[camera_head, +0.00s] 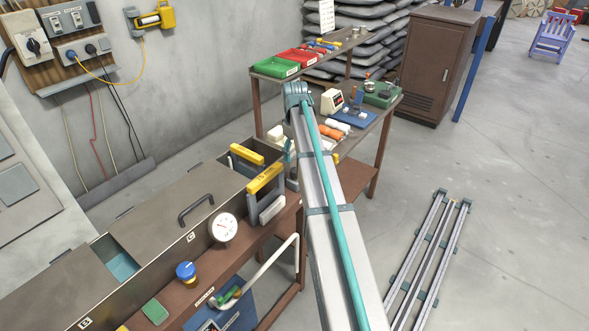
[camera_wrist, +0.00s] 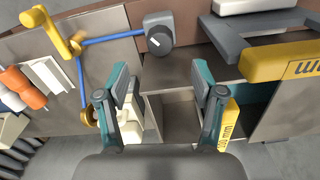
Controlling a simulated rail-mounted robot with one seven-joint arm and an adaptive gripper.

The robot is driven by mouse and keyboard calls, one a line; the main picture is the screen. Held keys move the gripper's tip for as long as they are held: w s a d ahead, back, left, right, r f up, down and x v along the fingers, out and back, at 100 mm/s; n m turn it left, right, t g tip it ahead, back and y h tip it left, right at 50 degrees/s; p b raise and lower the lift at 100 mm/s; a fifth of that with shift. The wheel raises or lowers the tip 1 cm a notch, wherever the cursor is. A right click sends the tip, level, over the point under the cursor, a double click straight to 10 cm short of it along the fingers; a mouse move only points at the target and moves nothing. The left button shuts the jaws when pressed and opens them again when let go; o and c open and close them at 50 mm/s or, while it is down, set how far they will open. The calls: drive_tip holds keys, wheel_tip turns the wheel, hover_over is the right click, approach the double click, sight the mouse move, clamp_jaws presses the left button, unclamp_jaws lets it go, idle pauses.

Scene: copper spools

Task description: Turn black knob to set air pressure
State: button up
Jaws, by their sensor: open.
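A dark round knob with a white line (camera_wrist: 159,40) sits on a grey housing at the top middle of the wrist view. A blue tube (camera_wrist: 112,38) joins its left side. My gripper (camera_wrist: 160,86) is open and empty, its teal-and-grey fingers apart below the knob in the picture, touching nothing that I can make out. In the head view my arm hides most of the gripper and this knob. Another black knob (camera_head: 33,45) is on a white box on the wall at the upper left. A white pressure gauge (camera_head: 223,227) stands on the bench.
A yellow valve (camera_wrist: 46,32) is left of the knob; a yellow-handled frame (camera_wrist: 280,61) is at right. Floor at right is mostly clear beyond metal rails (camera_head: 429,255).

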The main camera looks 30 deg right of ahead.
sight(295, 169)
wheel_tip(295, 169, down, 8)
drive_tip(key=shift+r+p, duration=0.1)
drive_tip(key=shift+p, duration=1.05)
drive_tip(key=c, duration=1.2)
drive_tip(key=shift+o, duration=0.2)
drive_tip(key=shift+m, duration=0.3)
